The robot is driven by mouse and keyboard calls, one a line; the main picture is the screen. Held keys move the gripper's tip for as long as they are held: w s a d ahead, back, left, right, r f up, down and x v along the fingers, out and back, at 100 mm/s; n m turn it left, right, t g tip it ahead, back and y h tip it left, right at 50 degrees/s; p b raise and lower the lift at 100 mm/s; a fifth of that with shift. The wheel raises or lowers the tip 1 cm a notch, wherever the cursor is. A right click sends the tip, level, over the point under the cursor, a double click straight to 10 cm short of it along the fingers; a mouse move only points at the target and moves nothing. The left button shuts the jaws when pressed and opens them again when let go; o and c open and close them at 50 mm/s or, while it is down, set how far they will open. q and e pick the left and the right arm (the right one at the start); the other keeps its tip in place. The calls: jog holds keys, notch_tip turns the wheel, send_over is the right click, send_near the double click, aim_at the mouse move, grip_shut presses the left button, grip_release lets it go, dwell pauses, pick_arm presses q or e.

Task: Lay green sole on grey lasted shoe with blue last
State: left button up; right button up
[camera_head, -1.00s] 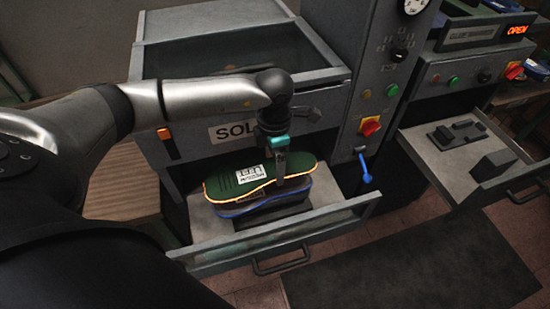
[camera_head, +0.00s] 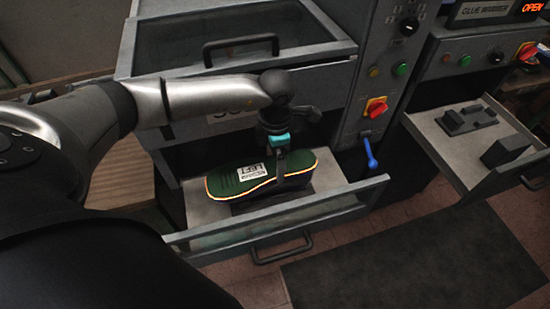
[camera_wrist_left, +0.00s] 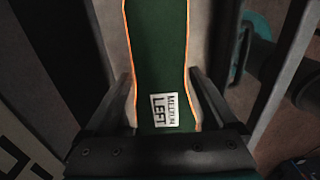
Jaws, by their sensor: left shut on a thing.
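The green sole (camera_head: 225,184), with an orange edge and a white label, lies flat over the open drawer. My left gripper (camera_head: 281,170) points down and is shut across the sole. In the left wrist view the sole (camera_wrist_left: 157,60) runs between the two fingers of the gripper (camera_wrist_left: 163,100), its label reading MEDIUM LEFT. The grey lasted shoe and its blue last are hidden now beneath the sole. A dark support (camera_head: 262,204) shows below the sole's front edge. Whether the sole touches the shoe is not clear. My right gripper is not in view.
The open drawer (camera_head: 212,238) has a raised front rim and handle. A grey machine panel (camera_head: 345,134) with knobs and a blue lever (camera_head: 369,152) stands right. Another open drawer (camera_head: 447,160) holds dark blocks. A dark mat (camera_head: 400,260) lies on the floor.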

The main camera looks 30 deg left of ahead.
pick_arm(q)
jog(key=shift+f+b, duration=0.5)
jog(key=shift+f, duration=0.05)
dwell(0.6)
jog(key=o, duration=1.1)
notch_tip(320, 180, up, 15)
jog(key=shift+r+p, duration=0.15)
jog(key=shift+p, duration=0.2)
